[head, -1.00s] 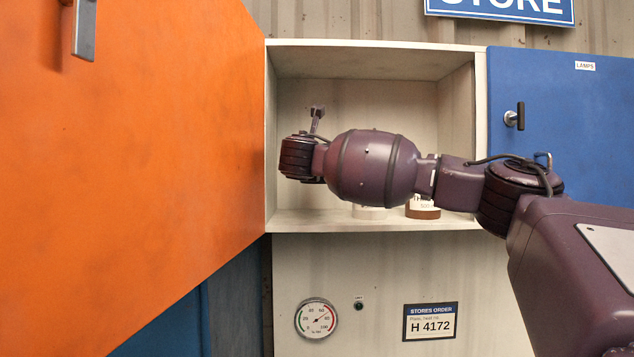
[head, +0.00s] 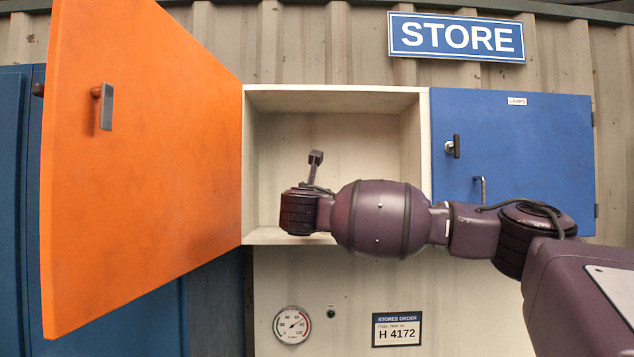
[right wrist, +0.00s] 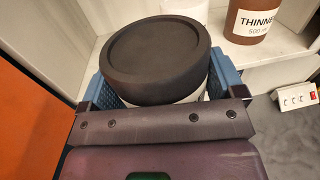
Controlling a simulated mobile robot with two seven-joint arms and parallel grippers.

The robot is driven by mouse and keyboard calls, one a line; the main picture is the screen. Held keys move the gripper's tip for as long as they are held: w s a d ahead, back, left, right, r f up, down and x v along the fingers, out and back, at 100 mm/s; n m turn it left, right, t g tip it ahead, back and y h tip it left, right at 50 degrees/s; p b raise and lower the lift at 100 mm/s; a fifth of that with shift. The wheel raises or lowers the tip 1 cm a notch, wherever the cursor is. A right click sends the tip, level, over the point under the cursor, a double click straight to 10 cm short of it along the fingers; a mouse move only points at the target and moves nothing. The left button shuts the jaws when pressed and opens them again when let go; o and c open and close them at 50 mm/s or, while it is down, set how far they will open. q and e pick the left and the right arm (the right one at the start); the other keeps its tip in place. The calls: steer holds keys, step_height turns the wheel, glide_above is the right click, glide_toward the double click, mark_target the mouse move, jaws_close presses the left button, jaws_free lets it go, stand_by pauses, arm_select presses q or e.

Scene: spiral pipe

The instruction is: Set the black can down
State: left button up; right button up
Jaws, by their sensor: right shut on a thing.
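The black can (right wrist: 155,50) is between the blue pads of my right gripper (right wrist: 163,82) in the right wrist view. Its round dark top faces the camera, and a little white shows below the dark part. My right gripper is shut on it. In the head view my right arm reaches in front of the open cupboard (head: 335,92), and its own wrist hides the can and fingers. I cannot tell whether the can touches the shelf (right wrist: 268,52). My left gripper is not in view.
A brown thinner bottle (right wrist: 250,22) and a white container (right wrist: 186,8) stand on the shelf beyond the can. The orange door (head: 150,160) is open at the left. The blue lamps door (head: 540,150) is shut at the right. A gauge (head: 292,325) is below.

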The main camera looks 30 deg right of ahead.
steer(key=s+a+f+n+t+y, duration=0.1)
steer(key=s+a+f+y, duration=0.3)
steer(key=f, duration=1.1)
steer(key=s+a+f+n+t+y, duration=0.1)
steer(key=s+a+f+n+y, duration=0.3)
steer(key=s+a+f, duration=0.6)
steer(key=s+a+f+n+t+y, duration=0.1)
steer(key=s+a+f, duration=0.6)
steer(key=f, duration=1.3)
steer(key=n+y, duration=0.1)
steer(key=y, duration=0.1)
steer(key=shift+a+n+t+y, duration=0.2)
steer(key=shift+n+t+y, duration=0.2)
